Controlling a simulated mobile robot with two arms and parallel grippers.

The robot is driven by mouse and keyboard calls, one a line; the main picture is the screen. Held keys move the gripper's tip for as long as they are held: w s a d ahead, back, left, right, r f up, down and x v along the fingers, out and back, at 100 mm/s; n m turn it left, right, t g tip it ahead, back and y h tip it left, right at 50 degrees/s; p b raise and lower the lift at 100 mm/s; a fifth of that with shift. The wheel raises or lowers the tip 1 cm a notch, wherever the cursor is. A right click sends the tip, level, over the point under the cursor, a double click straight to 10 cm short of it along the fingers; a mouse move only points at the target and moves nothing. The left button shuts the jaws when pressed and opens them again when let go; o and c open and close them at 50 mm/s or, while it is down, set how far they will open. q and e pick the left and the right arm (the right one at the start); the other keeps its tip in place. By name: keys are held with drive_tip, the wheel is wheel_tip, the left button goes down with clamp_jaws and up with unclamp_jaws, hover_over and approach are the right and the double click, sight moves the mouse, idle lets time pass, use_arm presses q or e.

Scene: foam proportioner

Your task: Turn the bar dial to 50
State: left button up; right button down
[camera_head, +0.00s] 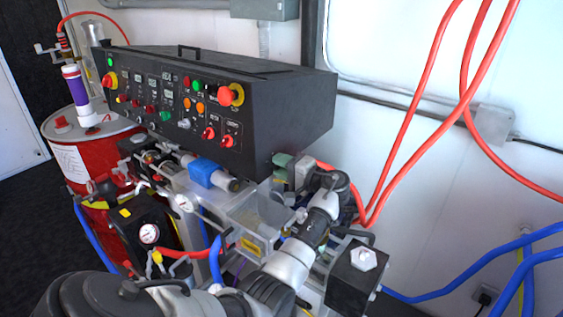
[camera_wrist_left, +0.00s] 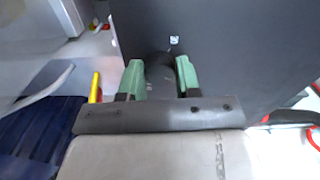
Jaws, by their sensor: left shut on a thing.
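My left gripper (camera_head: 284,160) reaches up from the bottom of the head view, with its green fingertips at the lower right end of the black control box (camera_head: 285,110). In the left wrist view, the two green fingers (camera_wrist_left: 159,76) stand on either side of a dark round knob (camera_wrist_left: 160,72) on a dark face. The gripper is shut on this knob, which I take for the bar dial. A small white mark (camera_wrist_left: 174,40) shows above it, too small to read. The knob is hidden in the head view. My right gripper is not in view.
The box front carries several buttons and red knobs (camera_head: 208,134). Below are pipes, gauges (camera_head: 149,234) and a clear tank (camera_head: 258,222). A red drum (camera_head: 88,160) stands at left. Red hoses (camera_head: 418,150) and blue hoses (camera_head: 470,270) run at right along the white wall.

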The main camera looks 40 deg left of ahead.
use_arm(q)
drive_tip(key=shift+m+p, duration=2.65)
drive_tip(key=shift+m, duration=1.15)
drive_tip(key=o, duration=0.9)
drive_tip(key=shift+o, duration=0.2)
drive_tip(key=w+d+b, duration=0.1)
drive_tip(key=d+b, duration=0.2)
drive_tip(key=d, duration=0.8)
drive_tip(key=shift+w, duration=0.15)
